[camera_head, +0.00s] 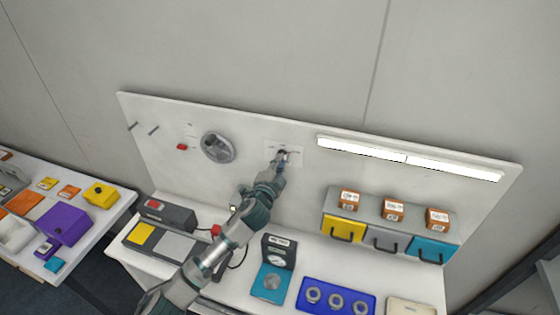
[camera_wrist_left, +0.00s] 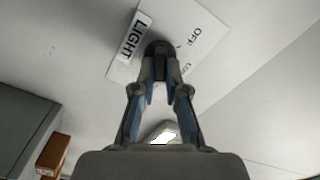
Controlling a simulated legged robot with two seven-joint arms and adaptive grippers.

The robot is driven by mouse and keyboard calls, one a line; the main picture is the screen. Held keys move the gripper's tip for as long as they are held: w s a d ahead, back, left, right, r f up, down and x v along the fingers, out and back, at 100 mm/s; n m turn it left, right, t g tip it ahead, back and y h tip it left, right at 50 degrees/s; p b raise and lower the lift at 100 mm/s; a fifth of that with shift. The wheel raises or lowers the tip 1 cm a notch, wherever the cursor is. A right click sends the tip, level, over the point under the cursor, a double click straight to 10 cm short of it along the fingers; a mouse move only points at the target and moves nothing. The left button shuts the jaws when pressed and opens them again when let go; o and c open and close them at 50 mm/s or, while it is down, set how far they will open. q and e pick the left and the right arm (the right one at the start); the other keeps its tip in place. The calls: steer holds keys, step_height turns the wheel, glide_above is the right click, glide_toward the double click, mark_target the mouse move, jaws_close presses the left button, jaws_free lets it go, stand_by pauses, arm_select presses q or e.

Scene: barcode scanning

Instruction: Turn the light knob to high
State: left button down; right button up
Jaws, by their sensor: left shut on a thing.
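The light knob (camera_wrist_left: 158,48) is a dark round knob on a white label plate on the upright panel. The plate reads "LIGHT" and "OFF" in the left wrist view; the other marks are partly hidden by the fingers. My left gripper (camera_wrist_left: 160,78) is shut on the knob. In the head view my left gripper (camera_head: 283,155) reaches up to the panel and covers most of the knob. The long light bar (camera_head: 408,158) at the panel's top right looks bright white. My right gripper is not in view.
A grey handwheel (camera_head: 218,147) and a small red part (camera_head: 182,147) are on the panel left of my arm. Drawers with orange boxes (camera_head: 393,210) stand at the right. A blue tray (camera_head: 337,297) with rings lies in front. A purple box (camera_head: 63,225) sits on the left table.

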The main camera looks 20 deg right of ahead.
arm_select(q)
steer(key=shift+f, duration=0.5)
steer(key=c, duration=1.2)
jaws_free()
steer(key=shift+w+r, duration=0.15)
steer(key=v, duration=1.1)
steer(key=shift+s+a, duration=0.25)
steer(key=shift+s, duration=0.05)
steer(key=shift+d, duration=0.1)
